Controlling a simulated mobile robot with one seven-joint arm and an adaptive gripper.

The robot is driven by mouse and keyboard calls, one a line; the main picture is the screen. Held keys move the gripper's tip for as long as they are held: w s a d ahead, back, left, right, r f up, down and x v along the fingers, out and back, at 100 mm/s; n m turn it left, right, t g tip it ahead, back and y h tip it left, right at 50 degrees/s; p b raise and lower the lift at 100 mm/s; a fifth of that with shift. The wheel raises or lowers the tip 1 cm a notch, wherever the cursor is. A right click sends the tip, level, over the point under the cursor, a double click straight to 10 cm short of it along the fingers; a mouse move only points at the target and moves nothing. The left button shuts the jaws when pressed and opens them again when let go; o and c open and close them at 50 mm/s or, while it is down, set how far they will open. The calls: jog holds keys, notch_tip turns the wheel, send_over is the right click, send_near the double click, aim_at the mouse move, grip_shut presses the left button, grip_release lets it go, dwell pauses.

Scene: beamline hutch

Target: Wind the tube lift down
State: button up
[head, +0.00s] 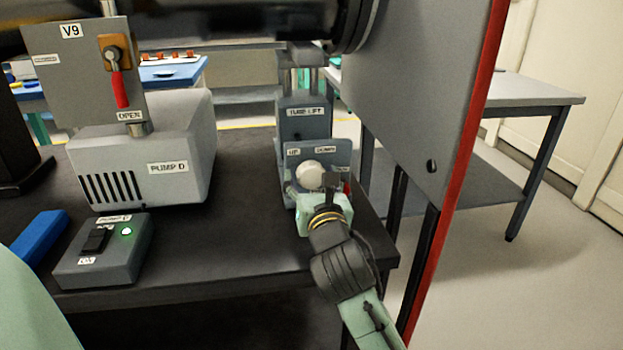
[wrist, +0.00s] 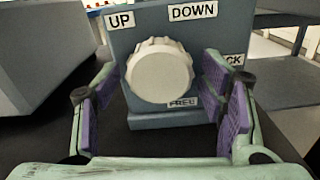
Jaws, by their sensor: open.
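The tube lift (head: 304,128) is a blue-grey unit with a TUBE LIFT label, standing on the dark table. Its front panel (head: 330,152) carries UP and DOWN labels and a round whitish knob (head: 309,176). In the wrist view the ribbed knob (wrist: 160,70) faces me, with UP at its upper left and DOWN at its upper right. A FREE label is below it, and a label ending in CK is partly hidden by my right finger. My gripper (head: 325,196) is open in front of the panel. Its purple-padded fingers (wrist: 160,100) stand on either side of the knob, with gaps visible.
Pump D (head: 180,150) and its switch box (head: 103,252) with a green light stand left on the table. A large grey panel with a red edge (head: 470,150) stands close on the right. A dark pipe (head: 230,22) runs above.

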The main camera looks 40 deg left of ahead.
jog(key=shift+c, duration=0.6)
jog(key=c, duration=1)
